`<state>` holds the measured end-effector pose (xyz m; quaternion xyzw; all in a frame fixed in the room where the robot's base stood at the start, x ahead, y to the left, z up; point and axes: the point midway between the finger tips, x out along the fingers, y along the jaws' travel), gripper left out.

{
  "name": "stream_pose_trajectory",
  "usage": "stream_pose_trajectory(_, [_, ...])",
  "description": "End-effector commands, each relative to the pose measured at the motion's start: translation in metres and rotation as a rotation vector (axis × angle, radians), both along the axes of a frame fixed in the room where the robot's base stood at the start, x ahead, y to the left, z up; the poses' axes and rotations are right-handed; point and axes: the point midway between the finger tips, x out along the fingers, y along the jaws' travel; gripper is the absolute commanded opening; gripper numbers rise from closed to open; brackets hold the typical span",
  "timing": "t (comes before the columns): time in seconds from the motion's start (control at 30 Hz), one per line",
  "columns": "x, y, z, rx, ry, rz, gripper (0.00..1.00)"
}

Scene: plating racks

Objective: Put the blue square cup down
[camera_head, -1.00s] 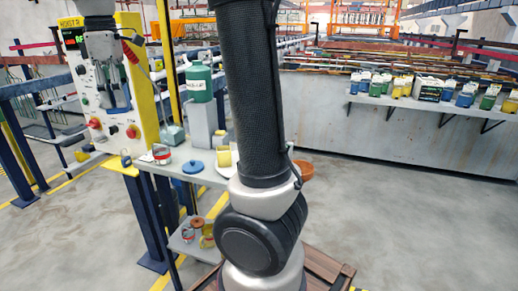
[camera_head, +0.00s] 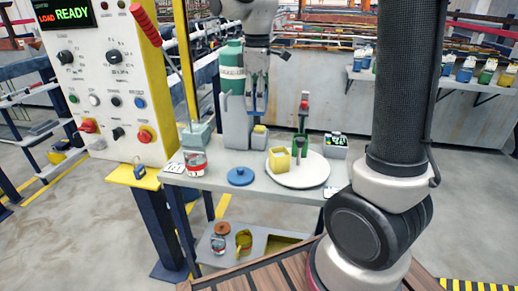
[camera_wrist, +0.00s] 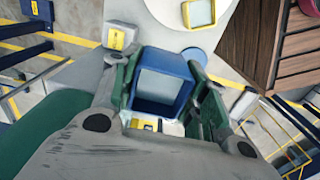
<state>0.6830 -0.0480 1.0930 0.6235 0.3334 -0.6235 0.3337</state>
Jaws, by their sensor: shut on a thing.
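My gripper (camera_wrist: 160,88) is shut on the blue square cup (camera_wrist: 163,76) in the wrist view, with a green-padded finger on each side of it. The cup's square opening faces the wrist camera, and its inside looks pale and empty. In the head view my gripper (camera_head: 257,98) hangs above the back of the grey table (camera_head: 215,181), in front of the green-and-white bottle. The cup is hard to make out there between the dark bluish fingers. It is held above the table, apart from its top.
A yellow square cup (camera_head: 279,160) stands on a round white plate (camera_head: 312,176). A blue round lid (camera_head: 240,176), a red-and-white can (camera_head: 195,162) and a grey block (camera_head: 236,125) are also on the table. The control panel (camera_head: 105,75) stands left. Some front tabletop is free.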

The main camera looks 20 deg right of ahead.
Motion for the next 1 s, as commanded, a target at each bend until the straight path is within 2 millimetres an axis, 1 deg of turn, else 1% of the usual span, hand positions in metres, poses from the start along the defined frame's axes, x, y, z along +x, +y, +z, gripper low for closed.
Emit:
stream_pose_trajectory(0.03, [-0.001, 0.0, -0.016, -0.001, 0.006, 0.0, 0.19])
stream_pose_trajectory(0.2, [-0.001, 0.0, -0.067, -0.002, 0.007, 0.0, 0.19])
stream_pose_trajectory(0.3, [-0.001, 0.0, -0.093, -0.001, 0.006, 0.0, 0.19])
stream_pose_trajectory(0.4, [-0.001, 0.0, -0.112, -0.001, 0.003, 0.0, 0.19])
stream_pose_trajectory(0.57, [0.0, 0.0, -0.126, -0.001, 0.001, 0.0, 0.19])
stream_pose_trajectory(0.8, [0.0, 0.0, -0.161, -0.001, 0.003, 0.0, 0.19])
stream_pose_trajectory(0.9, [0.0, 0.0, -0.166, 0.0, 0.0, 0.0, 0.19])
stream_pose_trajectory(1.0, [0.0, 0.0, -0.166, 0.0, -0.001, 0.0, 0.19])
